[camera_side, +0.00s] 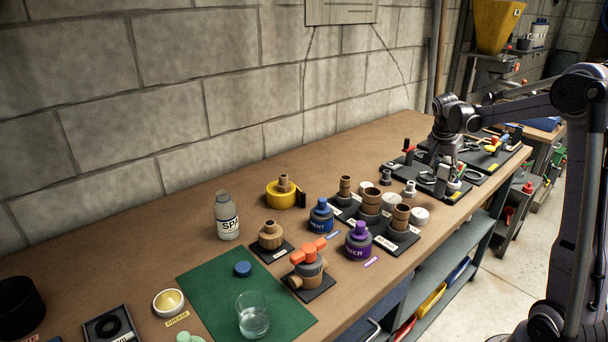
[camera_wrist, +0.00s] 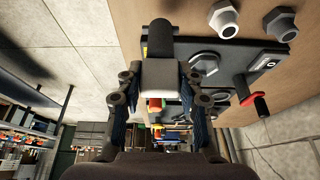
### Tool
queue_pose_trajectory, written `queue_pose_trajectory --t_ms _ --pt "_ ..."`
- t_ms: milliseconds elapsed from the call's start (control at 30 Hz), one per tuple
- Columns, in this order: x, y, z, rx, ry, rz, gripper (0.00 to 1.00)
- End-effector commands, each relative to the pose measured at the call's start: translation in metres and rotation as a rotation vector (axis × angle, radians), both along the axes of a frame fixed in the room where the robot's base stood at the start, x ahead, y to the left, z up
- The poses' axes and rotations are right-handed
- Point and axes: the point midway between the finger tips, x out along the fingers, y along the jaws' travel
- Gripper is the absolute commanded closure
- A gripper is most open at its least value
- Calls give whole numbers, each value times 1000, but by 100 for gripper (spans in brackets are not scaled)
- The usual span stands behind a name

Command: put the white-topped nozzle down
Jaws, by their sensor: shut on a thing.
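The white-topped nozzle (camera_wrist: 162,78) shows in the wrist view as a pale block with a dark round barrel. My gripper (camera_wrist: 162,86) is shut on it, one finger on each side of the pale part. In the side view my gripper (camera_side: 447,163) is low over a dark tool board (camera_side: 425,187) at the right part of the bench, with the nozzle (camera_side: 443,173) partly hidden by the fingers. I cannot tell whether the nozzle touches the board.
A white hex fitting (camera_wrist: 224,19) and a dark hex fitting (camera_wrist: 280,24) stand close by on the bench. Jars, cups and a green mat (camera_side: 205,279) fill the bench's left part; bare wood lies along the wall.

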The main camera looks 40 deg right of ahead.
Motion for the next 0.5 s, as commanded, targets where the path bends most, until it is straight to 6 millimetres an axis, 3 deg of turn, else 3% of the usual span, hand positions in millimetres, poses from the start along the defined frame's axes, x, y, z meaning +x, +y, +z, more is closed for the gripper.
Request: queue_pose_trajectory --t_ms 233,500 --pt "0 0 -32 0 0 0 100" --pt "0 0 -36 0 0 0 100"
